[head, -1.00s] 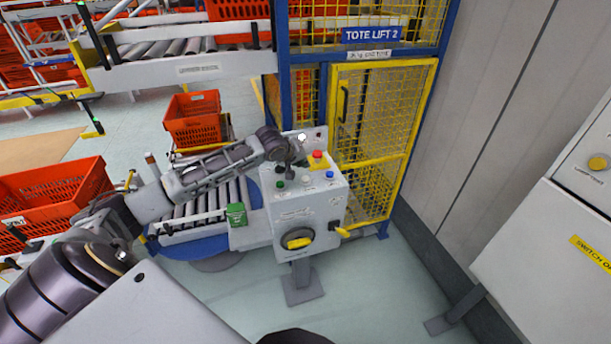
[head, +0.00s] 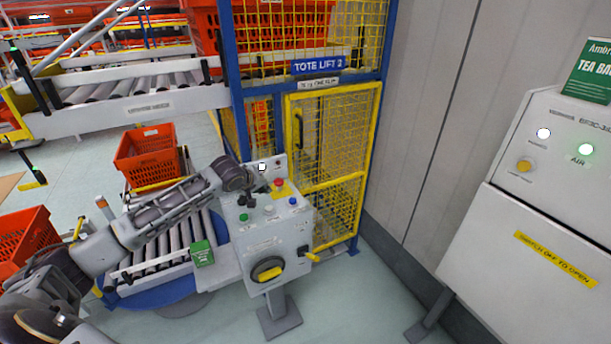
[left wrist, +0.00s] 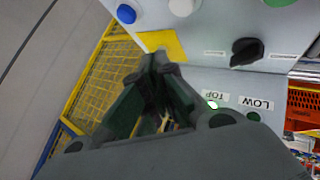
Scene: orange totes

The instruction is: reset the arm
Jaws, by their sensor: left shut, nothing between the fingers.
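My left arm (head: 165,212) reaches in from the left in the head view. Its gripper (head: 252,192) is over the upper left part of the grey control box (head: 278,239). In the left wrist view the gripper (left wrist: 163,62) is shut and empty, its tips close to the yellow plate (left wrist: 172,44) on the box. Beside the tips are a blue button (left wrist: 127,13), a black selector knob (left wrist: 246,51) and a lit green lamp (left wrist: 212,104) by the TOP label. I cannot tell if the tips touch the box. My right gripper does not show.
A yellow mesh gate (head: 325,150) of the tote lift stands behind the box. Orange totes (head: 148,152) and a roller conveyor (head: 165,247) are at the left. A grey cabinet (head: 530,235) stands at the right. Open floor (head: 350,310) lies between.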

